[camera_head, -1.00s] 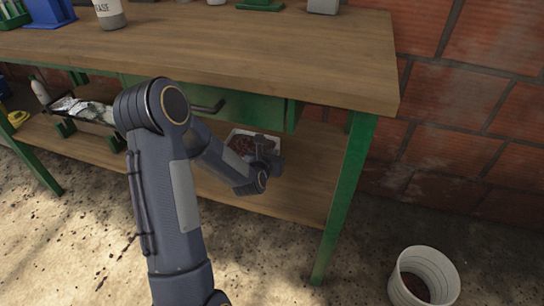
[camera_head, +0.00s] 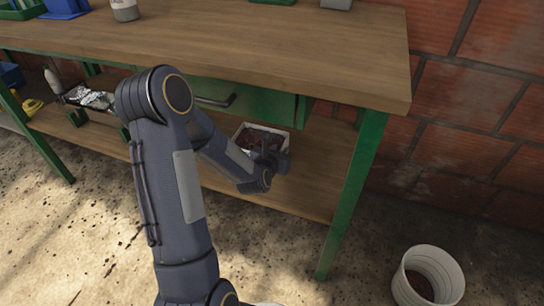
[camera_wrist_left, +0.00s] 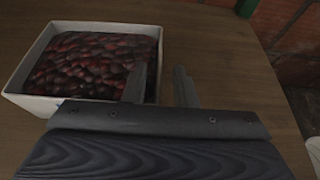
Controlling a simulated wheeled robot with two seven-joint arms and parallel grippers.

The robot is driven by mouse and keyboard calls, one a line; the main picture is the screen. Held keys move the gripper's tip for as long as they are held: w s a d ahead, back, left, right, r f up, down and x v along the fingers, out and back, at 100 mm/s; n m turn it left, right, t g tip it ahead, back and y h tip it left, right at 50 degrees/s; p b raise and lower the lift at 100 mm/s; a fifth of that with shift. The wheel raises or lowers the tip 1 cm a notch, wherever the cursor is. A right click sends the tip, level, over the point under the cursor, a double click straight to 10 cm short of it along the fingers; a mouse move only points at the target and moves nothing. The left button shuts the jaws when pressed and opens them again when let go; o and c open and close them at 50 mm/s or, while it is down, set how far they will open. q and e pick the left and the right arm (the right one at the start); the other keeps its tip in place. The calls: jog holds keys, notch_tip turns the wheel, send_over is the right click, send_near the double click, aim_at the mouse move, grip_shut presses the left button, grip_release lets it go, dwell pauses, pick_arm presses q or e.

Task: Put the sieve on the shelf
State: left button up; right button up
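A white square container (camera_wrist_left: 30,103) full of dark red cherries (camera_wrist_left: 95,62), seemingly the sieve, rests on the wooden lower shelf (camera_head: 310,190) of the workbench. Its bottom is hidden, so I cannot see any mesh. It also shows in the head view (camera_head: 286,143), partly behind my left gripper (camera_head: 268,155). In the left wrist view the left gripper's two fingers (camera_wrist_left: 163,88) are apart at the container's right side. One finger overlaps the container's inside and the other is outside it. I cannot tell whether they touch its wall. My right gripper is not in view.
The bench top (camera_head: 280,50) and a green drawer (camera_head: 255,107) with a dark handle overhang the shelf. A green leg (camera_head: 350,200) stands at its right. A white bucket (camera_head: 428,275) stands on the floor. A brick wall (camera_head: 455,120) is behind.

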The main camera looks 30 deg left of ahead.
pick_arm(q)
jog(key=s+d+r+n+g+h, duration=0.2)
jog(key=s+d+r+n, duration=0.2)
jog(key=s+n, duration=0.6)
jog(key=s+d+r+n+g+h+p, duration=0.1)
jog(key=s+d+r+n, duration=0.4)
jog(key=s+n, duration=0.5)
jog(key=s+d+r+n+g+h, duration=0.4)
jog(key=s+n, duration=0.6)
jog(key=n, duration=0.5)
jog(key=shift+d+r+g+p, duration=0.3)
jog(key=shift+d+r, duration=0.2)
jog(key=shift+d, duration=0.2)
jog(key=shift+s+r, duration=0.1)
notch_tip(320, 180, up, 35)
jog(key=p, duration=3.5)
